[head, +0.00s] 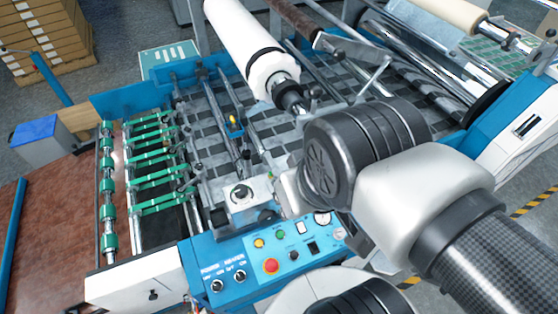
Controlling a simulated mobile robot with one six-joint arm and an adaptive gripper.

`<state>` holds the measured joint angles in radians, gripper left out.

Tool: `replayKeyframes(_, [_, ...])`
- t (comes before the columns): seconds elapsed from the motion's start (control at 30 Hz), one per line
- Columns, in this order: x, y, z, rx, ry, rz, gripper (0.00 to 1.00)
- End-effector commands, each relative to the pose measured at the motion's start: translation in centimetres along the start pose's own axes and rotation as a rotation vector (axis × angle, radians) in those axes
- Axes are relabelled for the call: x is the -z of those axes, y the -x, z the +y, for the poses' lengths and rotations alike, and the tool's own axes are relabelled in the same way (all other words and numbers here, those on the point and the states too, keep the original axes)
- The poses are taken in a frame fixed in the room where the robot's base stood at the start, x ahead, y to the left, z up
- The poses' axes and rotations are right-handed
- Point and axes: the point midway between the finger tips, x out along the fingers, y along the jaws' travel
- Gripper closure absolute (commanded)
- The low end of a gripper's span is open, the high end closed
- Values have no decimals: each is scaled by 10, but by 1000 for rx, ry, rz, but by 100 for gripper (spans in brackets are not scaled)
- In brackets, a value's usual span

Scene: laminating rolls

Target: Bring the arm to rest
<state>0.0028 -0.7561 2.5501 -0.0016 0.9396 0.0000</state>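My arm reaches in from the lower right over the blue control panel (265,262) of the laminating machine. Its black joint and pale grey links cover the right part of the machine bed. My gripper does not show; it is hidden behind the arm or out of the picture. A white laminating roll (238,40) sits on a shaft above the bed at the top middle, its near end by a dark hub. I see no contact between the arm and the roll.
The panel has knobs and a red button (271,266) close to my arm. Green-banded rollers (155,165) lie at left. A cream roll (452,14) and a steel roller (484,92) are at upper right. Stacked boxes (45,40) stand far left. Grey floor shows at right.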

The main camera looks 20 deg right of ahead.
Motion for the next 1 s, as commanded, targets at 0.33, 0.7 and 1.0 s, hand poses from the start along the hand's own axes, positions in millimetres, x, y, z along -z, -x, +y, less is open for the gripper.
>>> replayKeyframes(0.33, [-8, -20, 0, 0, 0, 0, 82])
replayKeyframes(0.7, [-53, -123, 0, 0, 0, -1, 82])
replayKeyframes(1.0, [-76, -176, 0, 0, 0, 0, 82])
